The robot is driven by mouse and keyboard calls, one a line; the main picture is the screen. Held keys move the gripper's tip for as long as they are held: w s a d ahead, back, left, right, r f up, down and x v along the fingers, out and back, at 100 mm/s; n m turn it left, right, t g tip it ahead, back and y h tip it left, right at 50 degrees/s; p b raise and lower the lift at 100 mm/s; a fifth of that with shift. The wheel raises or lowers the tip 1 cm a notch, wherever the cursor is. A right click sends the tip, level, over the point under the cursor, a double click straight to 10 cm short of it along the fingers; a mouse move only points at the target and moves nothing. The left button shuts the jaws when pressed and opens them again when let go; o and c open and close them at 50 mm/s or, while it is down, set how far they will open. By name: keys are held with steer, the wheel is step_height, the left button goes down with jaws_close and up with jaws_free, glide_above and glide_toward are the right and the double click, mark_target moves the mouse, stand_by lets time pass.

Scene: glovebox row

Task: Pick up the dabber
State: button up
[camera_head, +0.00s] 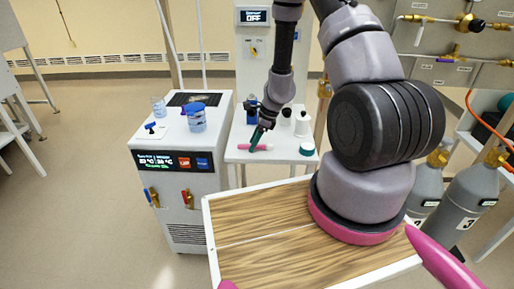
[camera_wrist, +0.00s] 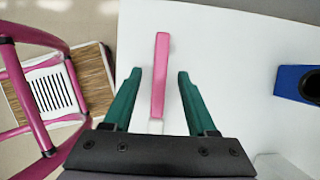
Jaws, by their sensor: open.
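The dabber, seemingly the pink stick with a white end, lies on the small white table (camera_head: 237,155); its pink part (camera_wrist: 161,60) shows in the wrist view. My gripper (camera_wrist: 160,77) is open, with its green fingers on either side of the pink stick and a gap on both sides. The stick's lower white end runs under the gripper body and is partly hidden.
A blue item (camera_wrist: 302,84) stands to the right in the wrist view.

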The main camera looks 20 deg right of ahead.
jaws_close()
stand_by(0.3)
step_height(320, 180, up, 10)
stand_by(0.5)
